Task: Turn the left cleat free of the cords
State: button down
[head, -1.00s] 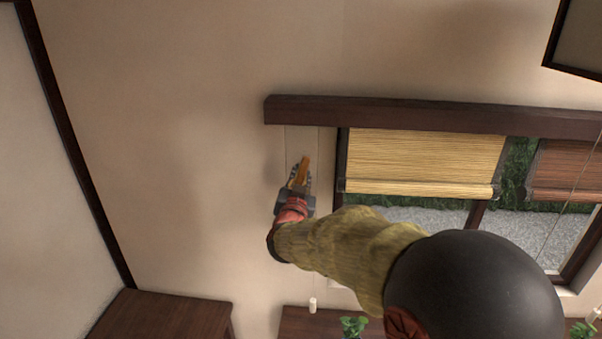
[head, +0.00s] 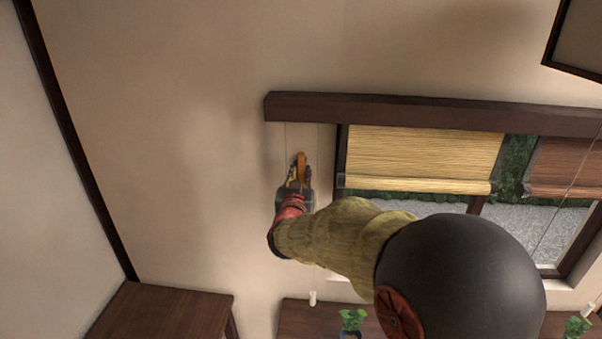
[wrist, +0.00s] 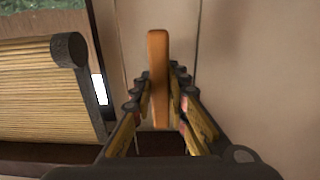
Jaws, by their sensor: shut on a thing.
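The left cleat, an orange-brown wooden bar, stands nearly upright on the wall left of the window in the head view (head: 301,165). The wrist view shows the cleat (wrist: 158,50) between my fingers. My gripper (head: 300,180) is shut on the cleat; its two fingers flank it in the wrist view (wrist: 164,78). Two thin pale cords, a left one (head: 285,140) and a right one (head: 318,145), run down the wall on either side of the cleat. Their upper stretches look apart from it. Where they pass my gripper is hidden.
A yellow bamboo blind (head: 420,160) hangs right of the gripper under a dark wooden rail (head: 420,113). A darker blind (head: 565,168) hangs further right. A cord pull (head: 313,298) hangs below. Dark furniture (head: 165,320) stands at lower left. The wall on the left is clear.

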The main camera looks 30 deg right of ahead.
jog(key=c, duration=1.7)
grip_release()
jog(key=v, duration=1.2)
